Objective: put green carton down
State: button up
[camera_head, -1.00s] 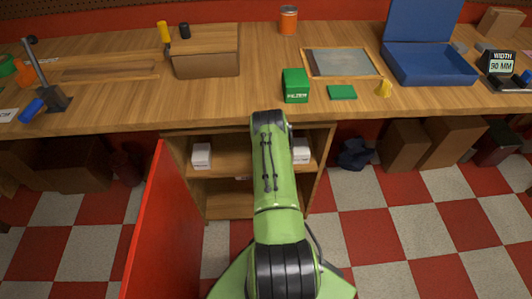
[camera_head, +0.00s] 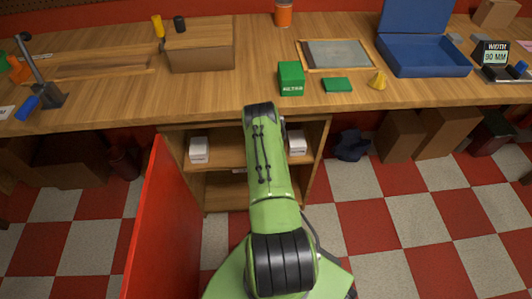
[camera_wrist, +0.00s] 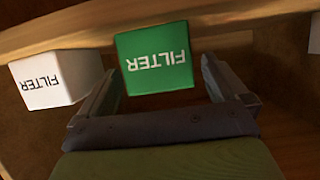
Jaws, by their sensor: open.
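In the wrist view, a green carton (camera_wrist: 154,62) marked FILTER, its lettering upside down in the picture, is between the two fingers of my gripper (camera_wrist: 160,72). The fingers are open, with a visible gap beside the carton on the right. The carton seems to stand on the wooden shelf (camera_wrist: 215,15), whose board runs across the top of this inverted view. In the head view my green arm reaches into the cabinet under the bench and hides my gripper and this carton. Another green carton (camera_head: 291,79) stands on the worktop.
A white FILTER carton (camera_wrist: 55,80) stands close to the left finger, and another white carton (camera_wrist: 314,36) is at the right edge. The open red door (camera_head: 158,225) is left of my arm. The workbench edge (camera_head: 400,106) passes above the cabinet.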

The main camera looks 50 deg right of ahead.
jog(key=p+v, duration=0.2)
jog(key=v, duration=0.6)
jog(key=shift+s+a, duration=0.1)
